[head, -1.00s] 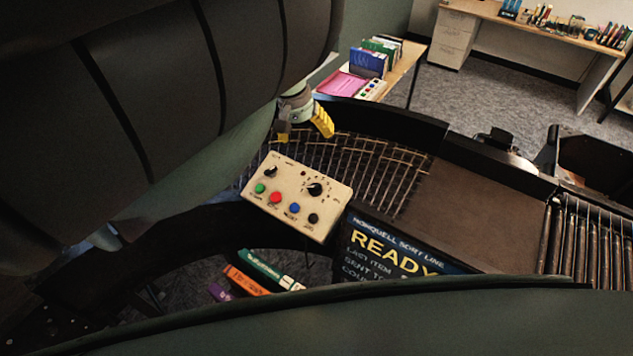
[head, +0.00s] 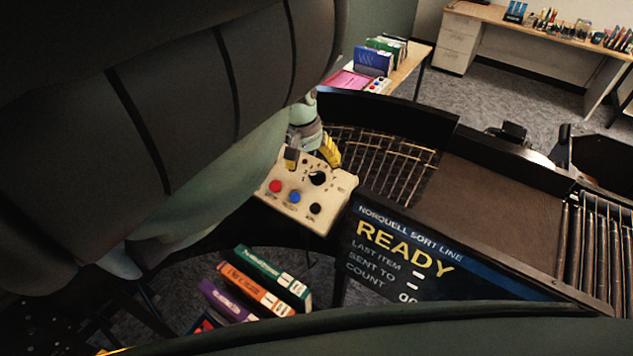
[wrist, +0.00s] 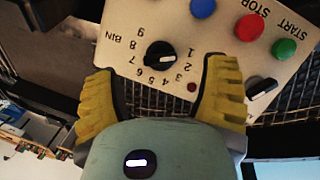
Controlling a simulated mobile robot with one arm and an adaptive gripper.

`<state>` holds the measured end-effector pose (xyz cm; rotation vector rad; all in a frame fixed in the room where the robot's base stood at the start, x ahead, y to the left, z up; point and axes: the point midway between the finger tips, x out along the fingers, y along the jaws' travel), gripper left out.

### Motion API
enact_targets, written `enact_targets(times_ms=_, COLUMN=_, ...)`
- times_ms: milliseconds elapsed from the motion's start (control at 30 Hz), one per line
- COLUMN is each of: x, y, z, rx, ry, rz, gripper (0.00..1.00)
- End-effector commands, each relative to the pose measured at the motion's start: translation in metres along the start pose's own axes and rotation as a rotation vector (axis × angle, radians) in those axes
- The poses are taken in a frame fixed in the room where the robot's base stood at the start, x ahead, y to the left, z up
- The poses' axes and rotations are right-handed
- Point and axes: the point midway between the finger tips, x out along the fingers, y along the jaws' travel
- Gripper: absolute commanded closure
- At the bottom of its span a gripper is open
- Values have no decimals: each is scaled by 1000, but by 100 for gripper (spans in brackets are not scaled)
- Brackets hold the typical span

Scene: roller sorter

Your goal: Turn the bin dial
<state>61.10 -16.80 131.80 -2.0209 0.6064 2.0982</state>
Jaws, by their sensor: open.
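The bin dial (head: 318,178) is a black knob with a light pointer mark on a cream control panel (head: 330,213). In the wrist view the bin dial (wrist: 160,55) has numbers around it and the word BIN at its upper left. My gripper (head: 313,158) is open, with yellow fingers, at the panel's far edge close to the dial. In the wrist view the fingers of my gripper (wrist: 163,92) stand apart on either side, with the dial between and a little beyond their tips. I see no contact with the dial.
Books (head: 262,285) lie below.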

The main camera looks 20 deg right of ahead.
Motion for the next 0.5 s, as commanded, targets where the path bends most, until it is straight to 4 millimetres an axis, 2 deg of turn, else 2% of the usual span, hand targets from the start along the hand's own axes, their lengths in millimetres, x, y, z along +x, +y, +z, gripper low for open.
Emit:
enact_targets(times_ms=133, x=17, y=2, z=2, rx=4, ry=-6, rz=-1, gripper=27)
enact_targets(times_ms=500, x=39, y=1, z=0, rx=3, ry=-1, rz=-2, gripper=27)
